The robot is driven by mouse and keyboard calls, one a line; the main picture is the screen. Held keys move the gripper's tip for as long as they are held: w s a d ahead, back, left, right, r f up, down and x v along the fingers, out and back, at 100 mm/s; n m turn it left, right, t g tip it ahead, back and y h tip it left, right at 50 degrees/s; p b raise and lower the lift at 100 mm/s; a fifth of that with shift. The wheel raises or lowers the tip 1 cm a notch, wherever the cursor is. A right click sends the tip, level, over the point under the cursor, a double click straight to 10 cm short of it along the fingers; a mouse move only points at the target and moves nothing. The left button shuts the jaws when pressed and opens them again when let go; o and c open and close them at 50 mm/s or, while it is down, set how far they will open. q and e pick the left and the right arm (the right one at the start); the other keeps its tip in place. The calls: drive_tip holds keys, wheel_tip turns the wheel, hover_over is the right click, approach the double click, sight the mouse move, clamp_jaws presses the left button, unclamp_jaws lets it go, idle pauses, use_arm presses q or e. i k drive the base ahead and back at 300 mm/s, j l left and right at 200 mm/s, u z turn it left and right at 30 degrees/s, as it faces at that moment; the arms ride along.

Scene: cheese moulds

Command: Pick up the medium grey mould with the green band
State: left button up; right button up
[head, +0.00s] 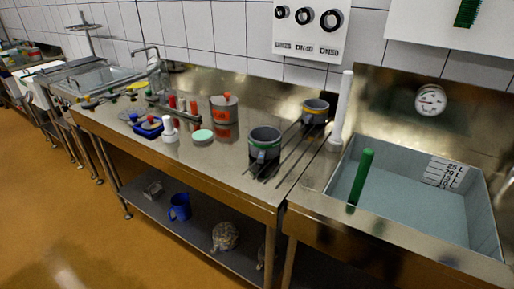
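A grey, round, open-topped mould (265,141) with a bit of green low on its front stands on the steel counter, right of the middle of the head view. It is upright, at the left end of some dark rods. A second grey mould (315,113) with a yellow band stands behind it to the right, near the wall. A grey pot (224,108) with a wide orange-red band and a lid stands further left. Neither of my grippers shows in the head view.
A steel basin (410,215) with a green-handled tool (361,177) is at the right. A white upright tube (341,110) stands by it. A pale green disc (202,136), white bottle (169,131) and blue tray (148,128) are left. The lower shelf holds a blue jug (179,207).

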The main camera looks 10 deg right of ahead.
sight(264, 147)
drive_tip(key=z, duration=0.6)
drive_tip(key=i+j+z, duration=0.2)
drive_tip(key=j+z, duration=0.25)
drive_tip(key=i+j+z, duration=0.2)
drive_tip(key=j, duration=0.2)
drive_tip(key=j+z, duration=0.35)
drive_tip(key=j, duration=1.35)
drive_tip(key=i+j, duration=0.05)
